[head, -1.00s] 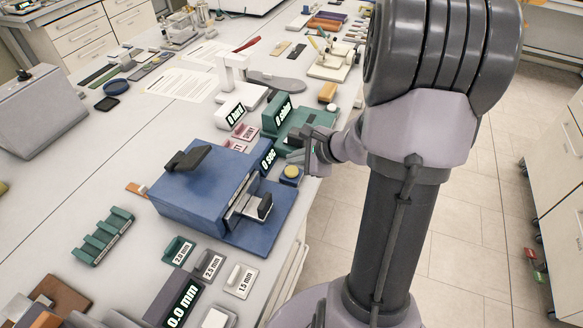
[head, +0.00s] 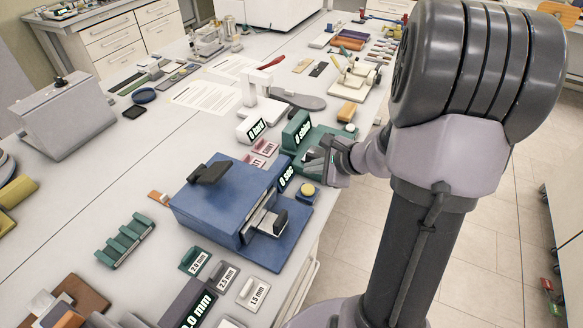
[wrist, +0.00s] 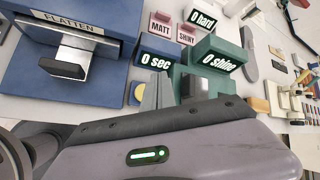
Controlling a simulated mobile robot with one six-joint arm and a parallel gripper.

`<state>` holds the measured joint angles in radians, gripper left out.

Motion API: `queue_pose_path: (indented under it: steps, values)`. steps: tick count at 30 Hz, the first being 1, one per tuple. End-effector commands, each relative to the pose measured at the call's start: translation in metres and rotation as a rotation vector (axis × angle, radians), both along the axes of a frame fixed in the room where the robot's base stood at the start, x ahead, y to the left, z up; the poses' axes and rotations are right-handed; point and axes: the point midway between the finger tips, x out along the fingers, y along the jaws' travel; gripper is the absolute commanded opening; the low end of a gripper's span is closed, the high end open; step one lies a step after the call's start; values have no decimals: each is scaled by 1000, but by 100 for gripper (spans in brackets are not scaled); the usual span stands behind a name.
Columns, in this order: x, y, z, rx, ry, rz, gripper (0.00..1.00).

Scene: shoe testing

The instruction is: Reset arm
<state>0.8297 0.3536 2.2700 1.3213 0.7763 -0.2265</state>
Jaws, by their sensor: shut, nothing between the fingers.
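My gripper (head: 322,166) is at the right edge of the workbench, beside the green device with the "0 shine" display (head: 303,131) and above the yellow button of the blue device. In the wrist view my gripper (wrist: 160,84) shows as grey fingers pointing up between the "0 sec" display (wrist: 157,60) and the green device (wrist: 222,66). It is shut and empty. My arm hangs over the aisle on the right of the head view.
The blue "FLATTEN" press (head: 228,198) stands left of my gripper. Thickness blocks (head: 225,274) lie in front of it. A white hardness device (head: 255,122) and a grey sole (head: 298,99) lie farther back. The floor (head: 345,255) right of the bench is free.

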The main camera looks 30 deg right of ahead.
Motion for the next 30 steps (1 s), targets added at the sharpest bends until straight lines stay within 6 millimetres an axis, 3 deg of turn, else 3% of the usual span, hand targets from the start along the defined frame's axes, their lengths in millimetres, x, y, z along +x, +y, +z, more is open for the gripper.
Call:
queue_pose_path:
  steps: [3,5,8,10,12,15,18,21,30]
  values:
    - [0,2,1,-4,-1,8,0]
    - [2,15,9,-23,-7,54,0]
    - [3,71,41,-117,-26,265,0]
    - [-10,129,69,-230,-40,492,0]
    - [-39,186,91,-373,-52,737,0]
    - [-96,240,109,-615,-65,1056,0]
    - [-141,257,116,-835,-78,1260,0]
    - [-165,258,120,-985,-85,1361,0]
    - [-175,255,122,-1061,-85,1400,0]
